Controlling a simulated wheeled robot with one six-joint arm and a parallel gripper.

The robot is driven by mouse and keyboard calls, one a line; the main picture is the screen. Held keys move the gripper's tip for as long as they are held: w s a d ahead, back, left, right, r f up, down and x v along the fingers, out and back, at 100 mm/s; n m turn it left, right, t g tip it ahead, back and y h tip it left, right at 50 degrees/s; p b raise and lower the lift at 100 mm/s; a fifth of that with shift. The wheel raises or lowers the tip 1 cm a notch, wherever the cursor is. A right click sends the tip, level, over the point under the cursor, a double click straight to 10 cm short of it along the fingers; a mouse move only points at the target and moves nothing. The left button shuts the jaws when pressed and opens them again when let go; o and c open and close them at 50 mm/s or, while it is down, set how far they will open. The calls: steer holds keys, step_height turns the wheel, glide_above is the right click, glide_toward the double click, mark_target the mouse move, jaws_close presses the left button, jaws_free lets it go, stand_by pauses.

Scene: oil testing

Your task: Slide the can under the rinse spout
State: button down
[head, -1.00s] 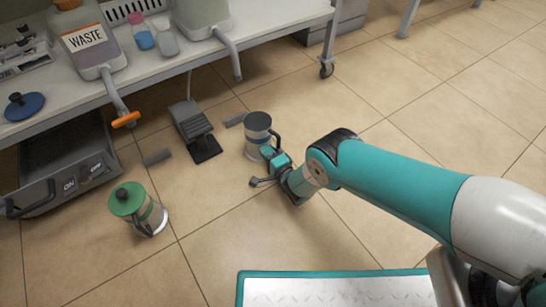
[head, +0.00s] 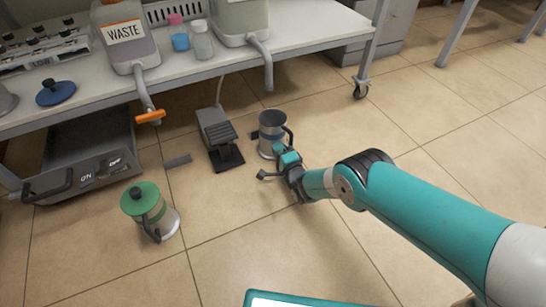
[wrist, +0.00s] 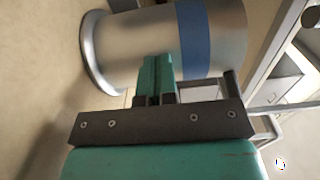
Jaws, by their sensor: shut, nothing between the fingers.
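The metal can (head: 268,148) with a blue band and a dark side handle stands upright on the floor. The grey rinse spout (head: 267,68) hangs from a pale container (head: 238,20) over the bench edge, above and behind the can in the head view. My gripper (head: 287,157) is shut at the can's near side, low down. In the wrist view, its closed fingers (wrist: 156,72) point at the can's wall (wrist: 140,42) and overlap it. Whether they touch it I cannot tell.
A foot pedal (head: 215,130) lies left of the can, with a small grey bar (head: 178,160) further left. A green-lidded can (head: 147,205) stands front left. The bench (head: 320,30) has a WASTE container (head: 125,45) with an orange-tipped spout. Floor to the right is clear.

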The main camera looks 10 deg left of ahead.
steer(key=shift+w+a, duration=0.1)
stand_by(0.3)
steer(key=shift+s+d+r+p, duration=0.15)
steer(key=shift+s+d+p, duration=0.05)
steer(key=shift+s+p, duration=0.15)
steer(key=p+v, duration=1.1)
steer(key=v, duration=0.1)
steer(key=shift+d+r+p, duration=0.15)
steer(key=shift+p, duration=0.2)
steer(key=shift+s+d+f+p, duration=0.25)
steer(key=shift+s+d+p, duration=0.05)
steer(key=shift+s, duration=0.15)
